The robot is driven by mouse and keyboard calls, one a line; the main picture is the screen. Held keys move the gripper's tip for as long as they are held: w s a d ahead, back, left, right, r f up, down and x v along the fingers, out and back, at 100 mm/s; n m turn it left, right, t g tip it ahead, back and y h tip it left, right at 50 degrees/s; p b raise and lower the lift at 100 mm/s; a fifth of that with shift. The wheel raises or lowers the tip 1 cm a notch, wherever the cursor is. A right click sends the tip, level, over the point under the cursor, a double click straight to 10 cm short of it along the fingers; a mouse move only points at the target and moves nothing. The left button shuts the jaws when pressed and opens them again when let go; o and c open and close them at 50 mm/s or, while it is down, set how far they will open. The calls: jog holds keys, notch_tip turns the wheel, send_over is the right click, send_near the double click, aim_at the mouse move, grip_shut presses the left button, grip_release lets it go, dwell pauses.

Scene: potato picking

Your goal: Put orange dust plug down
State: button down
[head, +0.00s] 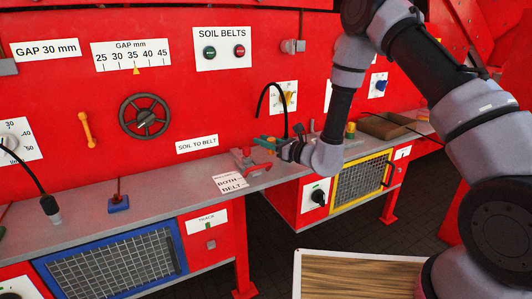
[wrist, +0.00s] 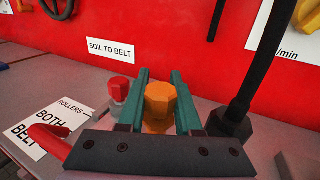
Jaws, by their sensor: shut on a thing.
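The orange dust plug (wrist: 160,103) sits between the two teal fingers of my gripper (wrist: 161,80) in the wrist view. The fingers are closed against its sides. The plug is too small there to make out clearly. I cannot tell whether the plug touches the shelf.
A black hose with a dark connector (wrist: 228,122) stands close right of the fingers. A red-topped grey fitting (wrist: 119,90) is close left. A red handle (wrist: 50,143) and the rollers label (wrist: 48,122) lie at lower left. A blue-based item (head: 118,204) stands farther left on the shelf.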

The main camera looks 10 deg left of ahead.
notch_tip(320, 180, down, 4)
jog(key=shift+f, duration=0.1)
jog(key=shift+d+f, duration=0.1)
jog(key=shift+f, duration=0.2)
